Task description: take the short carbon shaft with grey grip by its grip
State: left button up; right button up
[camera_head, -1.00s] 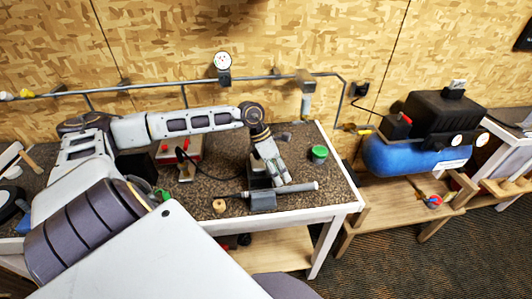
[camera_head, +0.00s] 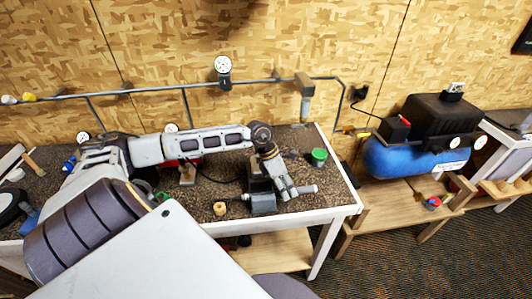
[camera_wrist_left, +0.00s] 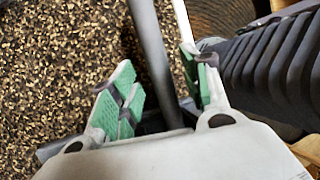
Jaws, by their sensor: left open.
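The short shaft's grey grip (camera_head: 306,190) sticks out to the right of a dark grey vise (camera_head: 263,201) on the bench. My left gripper (camera_head: 290,194) is over the grip and hides part of it. In the left wrist view the grip (camera_wrist_left: 154,55) runs as a grey rod between the two green-padded fingers (camera_wrist_left: 160,95). The fingers are open, with a gap to the rod on the left side; the right finger is closer to it. The thin shaft is mostly hidden by the vise and my gripper. My right gripper is not in view.
A green tub (camera_head: 319,156) stands behind and right of the gripper. A tan roll (camera_head: 220,208) lies left of the vise. The bench's white front edge (camera_head: 300,218) is close below. A blue compressor (camera_head: 400,160) stands right of the bench.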

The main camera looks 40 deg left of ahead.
pick_arm(q)
jog(key=shift+c, duration=0.4)
grip_shut()
